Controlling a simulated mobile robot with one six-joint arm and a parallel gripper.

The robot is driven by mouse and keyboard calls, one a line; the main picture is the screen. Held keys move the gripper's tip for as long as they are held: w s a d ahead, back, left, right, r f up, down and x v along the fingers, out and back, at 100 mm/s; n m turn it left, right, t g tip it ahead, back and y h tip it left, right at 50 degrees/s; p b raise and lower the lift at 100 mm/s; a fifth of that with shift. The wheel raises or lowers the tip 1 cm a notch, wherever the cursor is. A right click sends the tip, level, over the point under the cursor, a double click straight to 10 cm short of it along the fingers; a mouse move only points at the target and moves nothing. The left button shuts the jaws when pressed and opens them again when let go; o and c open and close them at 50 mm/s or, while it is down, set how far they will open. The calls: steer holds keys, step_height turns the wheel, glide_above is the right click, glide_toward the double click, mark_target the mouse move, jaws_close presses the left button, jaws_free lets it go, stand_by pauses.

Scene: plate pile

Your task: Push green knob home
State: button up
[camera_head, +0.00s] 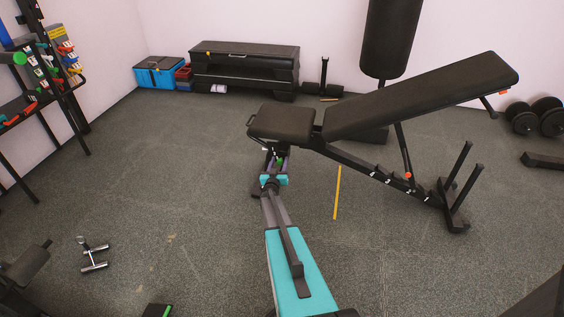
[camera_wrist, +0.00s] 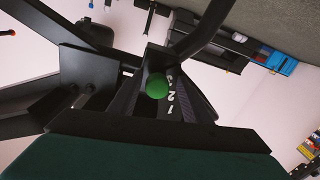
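The green knob (camera_wrist: 157,86) is a round ball near the centre of the wrist view, close to dark metal bars of the bench frame. In the head view a small green spot (camera_head: 279,161) shows at the end of my arm, below the bench's seat pad (camera_head: 282,122). My gripper (camera_head: 275,160) is under the front of the seat, at the knob in the head view. Whether it touches the knob, and whether its fingers are open or shut, I cannot tell. The knob's shaft is hidden.
The weight bench's raised backrest (camera_head: 420,95) slopes up to the right. A numbered strip (camera_wrist: 172,105) lies beside the knob. A yellow stick (camera_head: 337,193) lies on the floor.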

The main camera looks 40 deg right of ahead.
steer(key=shift+s, duration=0.1)
steer(key=shift+s+a, duration=0.15)
steer(key=shift+s, duration=0.05)
steer(key=p+v, duration=0.2)
steer(key=v, duration=1.1)
steer(key=shift+a, duration=0.25)
steer(key=shift+w+r, duration=0.1)
steer(key=shift+w, duration=0.05)
